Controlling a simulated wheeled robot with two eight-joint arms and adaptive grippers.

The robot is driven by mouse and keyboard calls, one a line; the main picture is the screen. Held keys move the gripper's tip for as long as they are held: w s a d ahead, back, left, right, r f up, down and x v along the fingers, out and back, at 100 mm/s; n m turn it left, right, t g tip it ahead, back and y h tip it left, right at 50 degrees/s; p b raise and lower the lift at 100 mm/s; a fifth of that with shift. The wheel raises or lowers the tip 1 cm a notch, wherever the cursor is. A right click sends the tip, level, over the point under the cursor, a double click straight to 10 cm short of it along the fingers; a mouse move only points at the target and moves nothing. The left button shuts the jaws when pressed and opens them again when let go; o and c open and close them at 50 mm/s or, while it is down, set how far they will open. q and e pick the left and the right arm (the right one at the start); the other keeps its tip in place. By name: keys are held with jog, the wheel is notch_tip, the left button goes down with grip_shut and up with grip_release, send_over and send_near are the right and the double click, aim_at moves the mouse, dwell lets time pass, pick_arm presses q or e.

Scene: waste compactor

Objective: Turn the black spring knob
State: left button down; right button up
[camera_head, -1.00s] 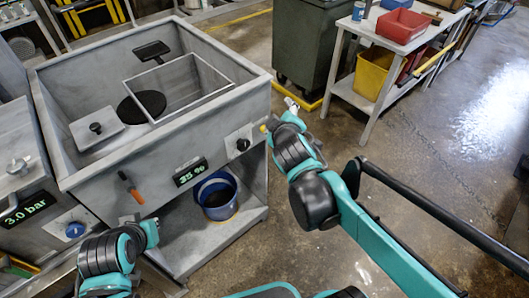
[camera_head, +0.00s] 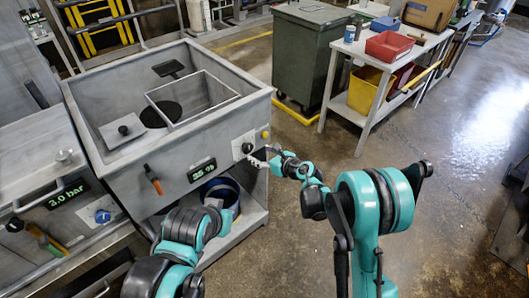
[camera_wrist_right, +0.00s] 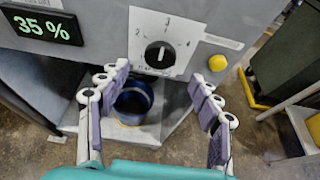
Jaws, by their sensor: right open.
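The black knob (camera_head: 247,147) sits on a white dial plate on the front of the grey compactor. In the right wrist view the knob (camera_wrist_right: 159,55) shows a pale pointer mark, with numbers such as 2, 3 and 4 around it. My right gripper (camera_head: 262,158) is just in front of the plate. In the wrist view its open fingers (camera_wrist_right: 168,68) stand left and right of the knob, nothing between them, and no contact shows. My left arm (camera_head: 190,228) is at the lower middle of the head view; its fingers cannot be made out.
A yellow button (camera_wrist_right: 218,63) is right of the dial, close to a fingertip. A display (camera_wrist_right: 41,23) reading 35 % is on the left. A blue bucket (camera_wrist_right: 133,102) stands on the shelf below.

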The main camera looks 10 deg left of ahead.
aim_at(249, 149)
jog(key=b+x, duration=0.2)
jog(key=x, duration=0.5)
jog(key=shift+w+a+f, duration=0.2)
jog(key=shift+a+f, duration=0.05)
jog(key=c, duration=1.1)
